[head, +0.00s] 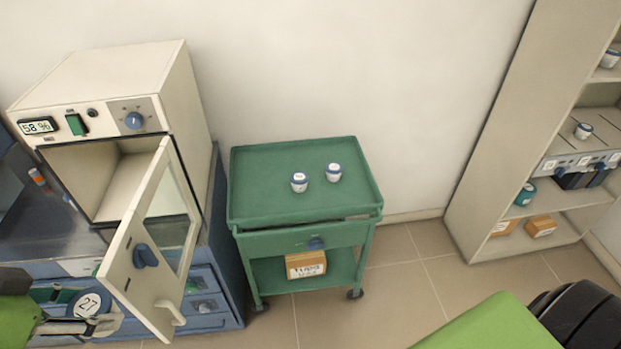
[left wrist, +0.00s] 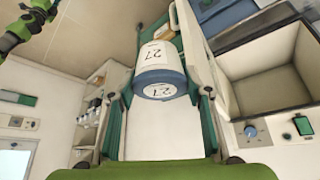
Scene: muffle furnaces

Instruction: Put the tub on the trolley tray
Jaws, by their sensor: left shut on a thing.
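The tub (head: 88,303) is white with a blue-rimmed lid marked 27. It is at the lower left of the head view, in front of the blue cabinet and left of the open furnace door. My left gripper (head: 80,326) is shut on it. In the left wrist view the tub (left wrist: 161,68) sits between the two fingers, its lid and side label showing. The green trolley tray (head: 262,199) is at the middle of the head view, to the right of the tub and apart from it. My right gripper is not in view.
A box (head: 306,264) lies on the lower shelf. Shelves (head: 507,130) stand right.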

